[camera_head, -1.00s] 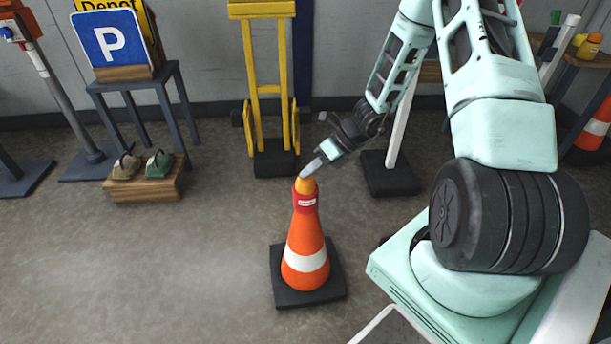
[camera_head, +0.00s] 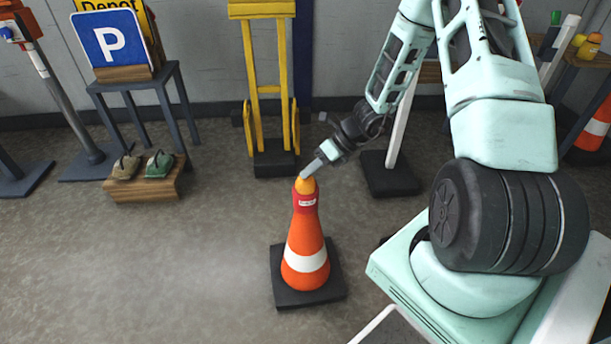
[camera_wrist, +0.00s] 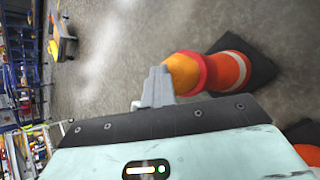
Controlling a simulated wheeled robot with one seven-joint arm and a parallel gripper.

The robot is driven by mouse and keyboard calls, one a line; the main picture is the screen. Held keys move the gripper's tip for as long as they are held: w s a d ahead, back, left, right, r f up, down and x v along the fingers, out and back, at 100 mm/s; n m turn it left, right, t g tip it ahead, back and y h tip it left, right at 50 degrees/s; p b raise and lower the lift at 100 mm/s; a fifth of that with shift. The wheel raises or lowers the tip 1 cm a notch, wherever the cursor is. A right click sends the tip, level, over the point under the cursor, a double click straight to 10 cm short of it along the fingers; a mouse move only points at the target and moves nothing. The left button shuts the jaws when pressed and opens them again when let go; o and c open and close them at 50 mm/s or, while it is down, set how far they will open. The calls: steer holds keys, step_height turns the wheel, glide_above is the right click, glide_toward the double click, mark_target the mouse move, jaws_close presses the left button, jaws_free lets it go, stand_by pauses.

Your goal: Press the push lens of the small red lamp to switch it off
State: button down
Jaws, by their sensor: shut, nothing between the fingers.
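The small lamp is a red collar (camera_head: 306,203) with a yellow-orange lens (camera_head: 305,185), set on top of an orange and white traffic cone (camera_head: 305,250). The cone stands upright on a black square base. My gripper (camera_head: 304,177) is shut and empty, its fingertips at the top of the lens; I cannot tell for sure whether they touch. In the wrist view the shut fingers (camera_wrist: 152,98) are beside the lens (camera_wrist: 183,72), and the red collar (camera_wrist: 204,70) shows behind it. Whether the lamp is lit is not clear.
A yellow hand truck (camera_head: 268,90) stands behind the cone. A white post on a black base (camera_head: 389,173) is behind my gripper. A low wooden stand (camera_head: 145,187) with two handled items and a parking sign (camera_head: 112,38) are at left. The floor left of the cone is clear.

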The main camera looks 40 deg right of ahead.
mark_target(311, 177)
steer(key=shift+s+d+f, duration=0.1)
steer(key=shift+s+f, duration=0.1)
steer(key=shift+f, duration=0.7)
steer(key=shift+d+r, duration=0.15)
steer(key=shift+r, duration=0.05)
stand_by(0.6)
steer(key=shift+r+p, duration=0.2)
steer(key=shift+p, duration=0.2)
step_height(311, 177, up, 6)
steer(key=p, duration=0.6)
steer(key=shift+w, duration=0.15)
